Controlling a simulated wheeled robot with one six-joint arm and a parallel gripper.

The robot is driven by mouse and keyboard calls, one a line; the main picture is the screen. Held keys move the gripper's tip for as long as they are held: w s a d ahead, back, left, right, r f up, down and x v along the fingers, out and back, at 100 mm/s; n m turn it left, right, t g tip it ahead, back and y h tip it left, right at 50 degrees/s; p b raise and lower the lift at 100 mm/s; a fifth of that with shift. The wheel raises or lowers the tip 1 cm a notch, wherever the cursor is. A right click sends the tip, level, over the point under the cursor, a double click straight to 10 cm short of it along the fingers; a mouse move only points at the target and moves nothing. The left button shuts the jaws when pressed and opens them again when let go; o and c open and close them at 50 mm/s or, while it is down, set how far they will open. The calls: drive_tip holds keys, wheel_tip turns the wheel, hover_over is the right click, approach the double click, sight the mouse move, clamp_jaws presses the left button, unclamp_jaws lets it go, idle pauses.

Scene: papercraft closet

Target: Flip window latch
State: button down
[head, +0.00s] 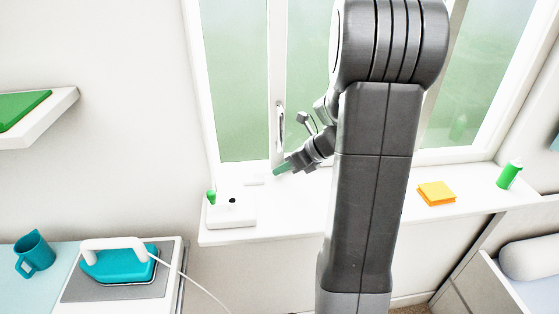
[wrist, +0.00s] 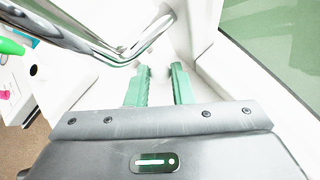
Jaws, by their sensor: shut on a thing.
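The window latch (head: 281,122) is a chrome handle, roughly upright on the white frame post between the left and middle panes. In the wrist view, the bent chrome bar of the latch (wrist: 125,50) crosses the upper left, close to the camera. My gripper (head: 276,171) is low at the window, just above the sill, with its green fingertips below the visible handle. The gripped part is hard to make out against the white frame.
The white sill (head: 300,215) holds a white box with a green knob (head: 231,210), orange notes (head: 436,193) and a green bottle (head: 509,175). A teal iron (head: 118,264) and mug (head: 35,254) are at lower left. Sill between box and notes looks clear, partly hidden by my arm.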

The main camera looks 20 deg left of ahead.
drive_tip(key=shift+w+a+r, duration=0.15)
drive_tip(key=shift+w+a, duration=0.05)
drive_tip(key=shift+w, duration=0.2)
drive_tip(key=c, duration=1.3)
unclamp_jaws()
drive_tip(key=shift+o, duration=0.2)
drive_tip(key=shift+d+r, duration=0.25)
drive_tip(key=shift+r, duration=0.15)
drive_tip(key=v, duration=1.2)
drive_tip(key=shift+w, duration=0.3)
drive_tip(key=shift+r, duration=0.1)
